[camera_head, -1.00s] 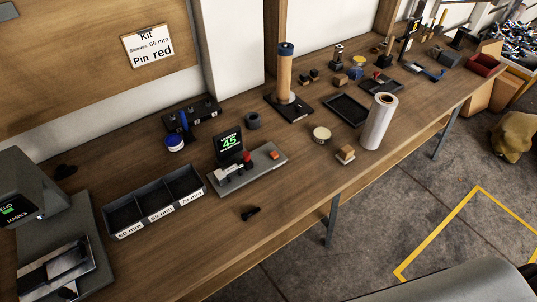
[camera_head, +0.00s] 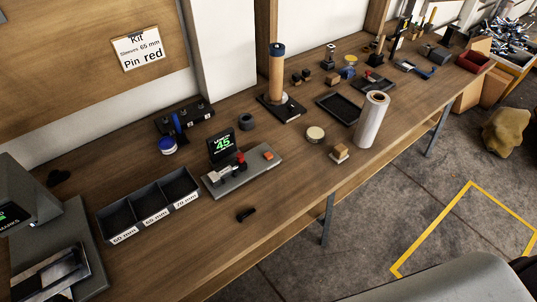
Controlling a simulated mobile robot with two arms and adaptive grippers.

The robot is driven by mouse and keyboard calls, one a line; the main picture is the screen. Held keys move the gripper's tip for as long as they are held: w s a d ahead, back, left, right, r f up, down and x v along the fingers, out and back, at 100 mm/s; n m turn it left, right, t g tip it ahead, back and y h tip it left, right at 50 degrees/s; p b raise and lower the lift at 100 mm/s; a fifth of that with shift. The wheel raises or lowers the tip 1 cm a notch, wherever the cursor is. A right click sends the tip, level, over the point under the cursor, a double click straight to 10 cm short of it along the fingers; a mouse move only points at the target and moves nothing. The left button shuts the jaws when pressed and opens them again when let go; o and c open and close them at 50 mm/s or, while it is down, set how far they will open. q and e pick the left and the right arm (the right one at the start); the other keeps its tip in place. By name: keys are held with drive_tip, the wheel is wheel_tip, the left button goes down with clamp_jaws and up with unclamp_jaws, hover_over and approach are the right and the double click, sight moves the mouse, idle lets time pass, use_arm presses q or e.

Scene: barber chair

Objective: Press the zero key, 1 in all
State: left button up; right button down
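A grey gauge device (camera_head: 241,172) lies on the wooden bench near the middle of the view. Its small dark display (camera_head: 222,146) stands at its back left and shows a green 45. An orange-red key (camera_head: 268,155) sits on the right end of its base. A red part (camera_head: 241,158) and a light metal slide lie in front of the display. No lettering on the key is readable, so I cannot tell which key is the zero key. Neither of my grippers is in view.
A black three-compartment tray (camera_head: 150,207) labelled 60, 65 and 70 mm stands left of the gauge. A small black object (camera_head: 246,214) lies in front. A white roll (camera_head: 371,120) and a wooden block (camera_head: 339,153) stand to the right. A kit sign (camera_head: 138,48) hangs behind.

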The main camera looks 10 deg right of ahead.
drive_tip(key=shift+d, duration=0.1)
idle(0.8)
